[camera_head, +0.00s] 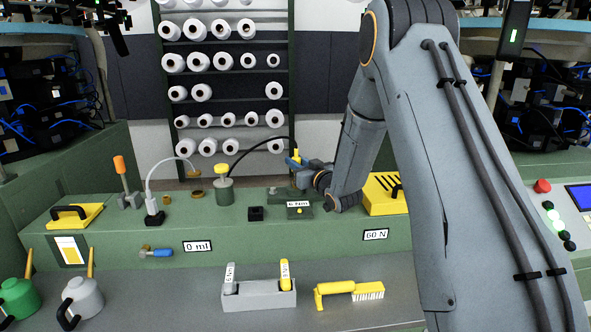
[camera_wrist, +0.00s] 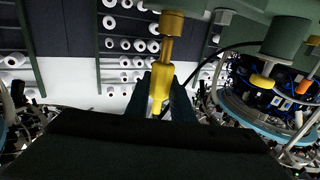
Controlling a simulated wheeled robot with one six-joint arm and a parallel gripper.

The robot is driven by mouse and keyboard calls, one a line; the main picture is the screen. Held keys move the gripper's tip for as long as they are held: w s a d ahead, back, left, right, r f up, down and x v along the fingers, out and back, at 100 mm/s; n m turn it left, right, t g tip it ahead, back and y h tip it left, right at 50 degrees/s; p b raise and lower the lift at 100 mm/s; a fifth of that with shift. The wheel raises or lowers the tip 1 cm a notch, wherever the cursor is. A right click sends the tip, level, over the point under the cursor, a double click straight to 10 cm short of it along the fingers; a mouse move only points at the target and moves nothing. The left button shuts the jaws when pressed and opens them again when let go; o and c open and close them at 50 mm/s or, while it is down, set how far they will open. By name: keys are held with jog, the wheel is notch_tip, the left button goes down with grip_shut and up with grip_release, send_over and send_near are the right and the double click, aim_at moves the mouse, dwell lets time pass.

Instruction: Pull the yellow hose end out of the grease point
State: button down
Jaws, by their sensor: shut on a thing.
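My gripper (camera_head: 300,168) is above the green bench top, right of centre in the head view. In the wrist view my gripper (camera_wrist: 161,84) has its dark fingers shut on the yellow hose end (camera_wrist: 160,92). A brass stem (camera_wrist: 167,50) lies in line with the hose end and meets a wider brass fitting (camera_wrist: 172,23) at the bench, apparently the grease point. I cannot tell how far the hose end is seated. A black hose (camera_head: 262,143) arches from the green grease pot (camera_head: 225,194) to my gripper. My arm and fingers partly hide the joint in the head view.
A labelled dark block (camera_head: 300,212) and a small black socket (camera_head: 255,213) sit beside the gripper. A yellow slotted box (camera_head: 385,197) stands right. A grey holder (camera_head: 259,295) and yellow brush (camera_head: 348,290) lie on the lower shelf. White yarn cones (camera_head: 228,90) hang behind.

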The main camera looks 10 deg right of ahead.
notch_tip(320, 180, up, 7)
jog(key=shift+r+b, duration=0.1)
jog(key=shift+b, duration=0.8)
jog(key=shift+r+p, duration=0.7)
jog(key=shift+r, duration=1.15)
